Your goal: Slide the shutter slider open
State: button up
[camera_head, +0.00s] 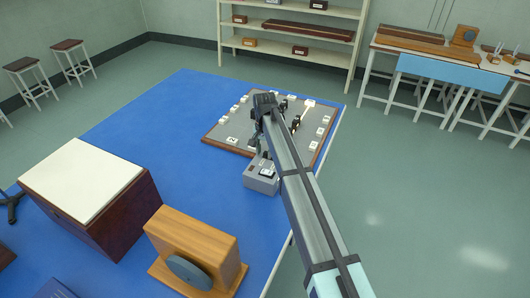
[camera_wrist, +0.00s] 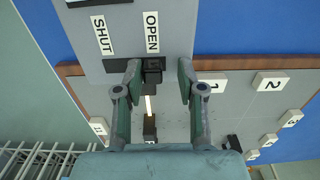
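The grey shutter box (camera_head: 261,183) stands on the blue bench, partly covered by my arm. In the wrist view its grey top (camera_wrist: 180,20) carries a SHUT label (camera_wrist: 103,35) and an OPEN label (camera_wrist: 151,32). The black shutter slider (camera_wrist: 153,67) sits in line with the OPEN label, on a dark slot that runs across the box. My gripper (camera_wrist: 157,82) is open, with one finger on each side of the slider and a visible gap on both sides. In the head view the fingertips are hard to make out.
Behind the box lies a grey board (camera_head: 222,128) with a brown edge and several white numbered blocks. A brown box with a pale top (camera_head: 80,180) and a wooden block with a grey disc (camera_head: 195,250) stand left on the blue bench (camera_head: 165,120). Bare bench lies between.

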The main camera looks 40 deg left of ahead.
aim_at(265, 152)
jog(key=shift+r, duration=0.1)
notch_tip(265, 152, up, 12)
dwell(0.8)
